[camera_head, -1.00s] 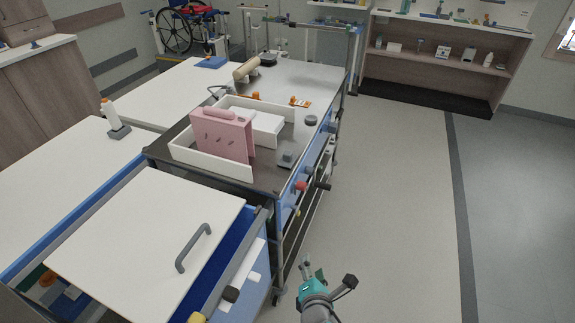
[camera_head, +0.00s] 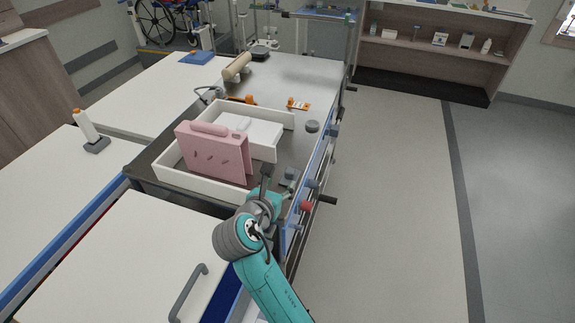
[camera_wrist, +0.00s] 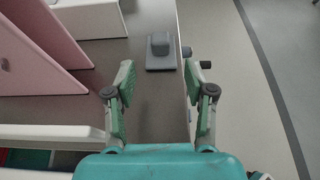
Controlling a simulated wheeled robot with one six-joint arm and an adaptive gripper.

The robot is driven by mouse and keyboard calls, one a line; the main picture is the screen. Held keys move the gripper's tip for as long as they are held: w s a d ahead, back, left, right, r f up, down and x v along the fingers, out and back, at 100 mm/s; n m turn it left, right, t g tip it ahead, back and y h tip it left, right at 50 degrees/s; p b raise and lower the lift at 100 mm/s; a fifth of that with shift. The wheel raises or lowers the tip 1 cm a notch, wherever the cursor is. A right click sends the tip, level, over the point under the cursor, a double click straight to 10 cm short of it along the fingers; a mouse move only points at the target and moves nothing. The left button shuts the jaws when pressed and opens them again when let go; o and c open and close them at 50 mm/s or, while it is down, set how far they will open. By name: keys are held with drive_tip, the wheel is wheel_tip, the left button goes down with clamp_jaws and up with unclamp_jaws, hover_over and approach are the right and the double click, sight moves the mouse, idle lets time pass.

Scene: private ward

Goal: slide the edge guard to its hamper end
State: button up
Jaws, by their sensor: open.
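A small grey block on a flat grey base (camera_head: 290,179) sits near the cart top's right edge; it looks like the edge guard, though I cannot be sure. In the wrist view the grey block (camera_wrist: 160,46) lies ahead of my gripper (camera_wrist: 168,95), just inside the edge. My gripper is open, with nothing between its fingers. In the head view my gripper (camera_head: 272,190) is over the cart's near right corner, partly hidden by my arm. The fingers and the block look apart. No marked hamper end can be made out.
A pink folder (camera_head: 212,152) stands in a white tray (camera_head: 190,180), left of my gripper. A red knob (camera_head: 306,206) and dark knobs stick out from the cart's side. A white lid (camera_head: 120,260) with a grey handle is nearer. The floor at right is clear.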

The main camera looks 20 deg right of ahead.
sight(289, 174)
drive_tip(key=x, duration=1)
drive_tip(key=shift+r, duration=0.1)
clamp_jaws()
